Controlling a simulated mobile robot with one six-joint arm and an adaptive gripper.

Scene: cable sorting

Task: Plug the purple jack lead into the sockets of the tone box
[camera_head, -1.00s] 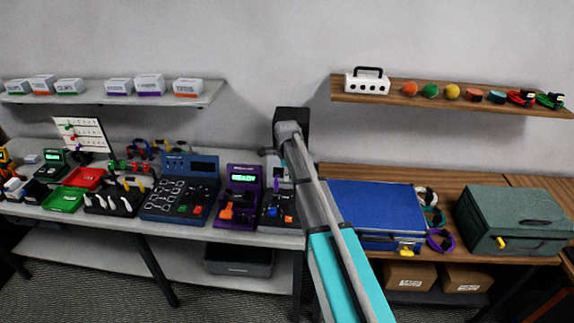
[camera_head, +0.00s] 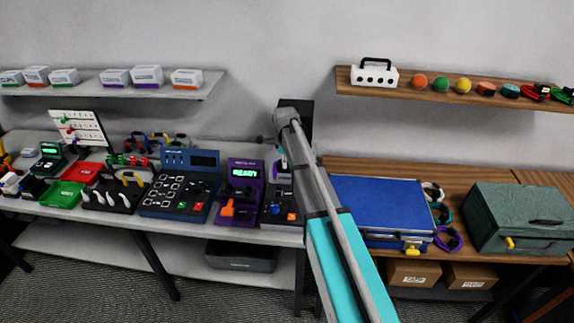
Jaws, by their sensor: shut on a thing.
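My gripper (camera_head: 272,142) is at the far end of my arm, by the wall above the back of the left table. It is small, dark and largely hidden by my wrist. A small purple and pale thing (camera_head: 283,164) shows just below it and looks like part of the purple jack lead; the jaws' grip on it is not clear. Below stands a dark box (camera_head: 275,214) with small coloured buttons, partly behind my arm. Left of it are a purple box (camera_head: 240,184) with a lit green display and a blue box (camera_head: 178,187) with several sockets. Which is the tone box, I cannot tell.
A blue case (camera_head: 380,203) lies right of my arm, with white, teal and purple coiled leads (camera_head: 449,240) beside it. A green case (camera_head: 520,212) stands further right.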

